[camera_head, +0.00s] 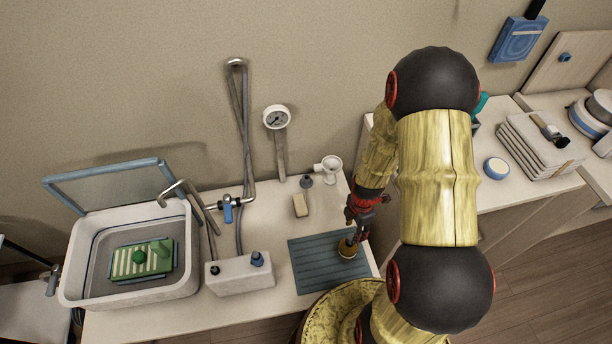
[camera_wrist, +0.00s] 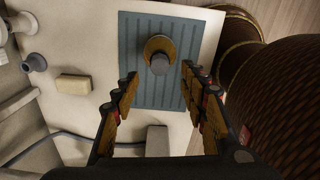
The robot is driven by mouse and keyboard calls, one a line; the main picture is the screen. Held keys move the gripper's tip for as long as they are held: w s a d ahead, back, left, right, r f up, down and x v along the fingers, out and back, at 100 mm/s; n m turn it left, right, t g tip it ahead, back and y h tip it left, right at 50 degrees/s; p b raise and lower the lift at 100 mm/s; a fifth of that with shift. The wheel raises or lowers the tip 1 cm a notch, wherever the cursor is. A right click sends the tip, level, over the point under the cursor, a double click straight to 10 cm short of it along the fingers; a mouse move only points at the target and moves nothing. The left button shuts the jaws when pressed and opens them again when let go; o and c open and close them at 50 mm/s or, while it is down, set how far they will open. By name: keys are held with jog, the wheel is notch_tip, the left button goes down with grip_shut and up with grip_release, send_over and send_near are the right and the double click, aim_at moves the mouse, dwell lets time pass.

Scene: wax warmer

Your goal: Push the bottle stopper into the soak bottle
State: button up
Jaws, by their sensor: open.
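The soak bottle (camera_wrist: 147,47) is amber and round, and stands on a blue ribbed mat (camera_wrist: 142,22). A grey round stopper (camera_wrist: 160,63) sits at the top of its neck in the wrist view; how deep it sits I cannot tell. In the head view the bottle (camera_head: 347,250) is at the mat's right side, partly hidden by my gripper (camera_head: 357,226). My gripper also shows in the wrist view (camera_wrist: 160,80), its two fingers spread apart and empty. The bottle and stopper appear between and just beyond the fingertips.
A tan block (camera_head: 300,205) and a white funnel-shaped piece (camera_head: 329,167) lie behind the mat. A white box with knobs (camera_head: 240,275) stands left of the mat. A sink basin (camera_head: 130,265) with a green rack is at the far left.

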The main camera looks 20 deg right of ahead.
jog(key=shift+r+p, duration=0.65)
jog(key=shift+r, duration=0.25)
notch_tip(320, 180, up, 12)
jog(key=s+a+r+m+t+b, duration=0.1)
jog(key=s+a+r+m+t, duration=0.1)
jog(key=a+r+m, duration=0.3)
jog(key=s+a+r+m+t, duration=0.1)
jog(key=a+r+m, duration=0.4)
jog(key=r, duration=0.8)
jog(key=s+a+r+m+t+b, duration=0.1)
jog(key=s+a+r+m+t, duration=0.1)
jog(key=a+r+m, duration=0.3)
notch_tip(320, 180, up, 5)
jog(key=shift+s+a+f+m+t+b, duration=0.2)
jog(key=shift+s+m+t+b, duration=0.1)
jog(key=shift+m, duration=0.9)
